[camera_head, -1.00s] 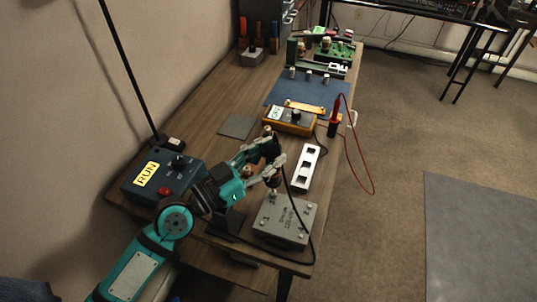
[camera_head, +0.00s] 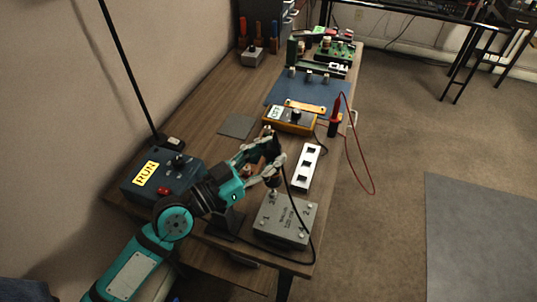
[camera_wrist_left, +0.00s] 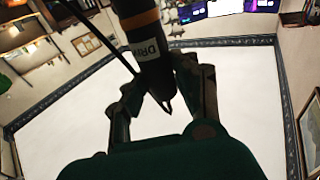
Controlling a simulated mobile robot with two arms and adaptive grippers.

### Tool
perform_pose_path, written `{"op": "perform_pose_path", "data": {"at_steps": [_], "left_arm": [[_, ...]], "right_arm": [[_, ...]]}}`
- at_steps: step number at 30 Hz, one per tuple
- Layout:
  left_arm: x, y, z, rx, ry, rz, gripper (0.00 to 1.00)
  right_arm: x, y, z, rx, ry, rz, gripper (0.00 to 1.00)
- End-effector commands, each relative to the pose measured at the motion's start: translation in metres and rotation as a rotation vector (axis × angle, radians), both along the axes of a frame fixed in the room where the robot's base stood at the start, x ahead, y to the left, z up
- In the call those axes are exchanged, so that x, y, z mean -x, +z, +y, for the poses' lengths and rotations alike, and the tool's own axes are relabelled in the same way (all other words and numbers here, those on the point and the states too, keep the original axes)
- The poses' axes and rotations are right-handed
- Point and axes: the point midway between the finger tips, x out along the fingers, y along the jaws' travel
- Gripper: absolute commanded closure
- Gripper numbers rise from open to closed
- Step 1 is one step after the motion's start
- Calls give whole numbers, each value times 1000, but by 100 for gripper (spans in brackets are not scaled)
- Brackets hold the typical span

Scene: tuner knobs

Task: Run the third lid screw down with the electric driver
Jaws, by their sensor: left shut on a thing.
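My left gripper (camera_head: 268,168) is shut on the dark electric driver (camera_head: 272,147), which it holds upright, bit end down. In the left wrist view the driver (camera_wrist_left: 153,55) shows an orange band and a partly hidden label between the fingers. The grey metal box with its lid (camera_head: 287,222) lies below, near the front end of the bench. The driver's lower end is over the lid's far left corner; whether the bit touches a screw there is too small to tell. A screw (camera_head: 309,206) shows at the far right corner. My right gripper is out of view.
A blue control box marked RUN (camera_head: 150,178) stands left of my arm. A white tray with square openings (camera_head: 308,167) lies beyond the lid. A yellow meter (camera_head: 290,120) and blue mat (camera_head: 290,97) are farther back. The driver's black cord loops over the box's right side.

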Motion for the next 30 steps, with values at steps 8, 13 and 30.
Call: {"op": "perform_pose_path", "data": {"at_steps": [8, 13, 30], "left_arm": [[1, -4, -1, -6, -3, 11, 100], [1, 2, -1, -6, -3, 11, 100], [0, 51, 0, -2, -1, 1, 100]], "right_arm": [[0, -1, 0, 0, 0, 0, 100], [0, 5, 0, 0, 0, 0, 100], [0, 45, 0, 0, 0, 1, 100]]}}
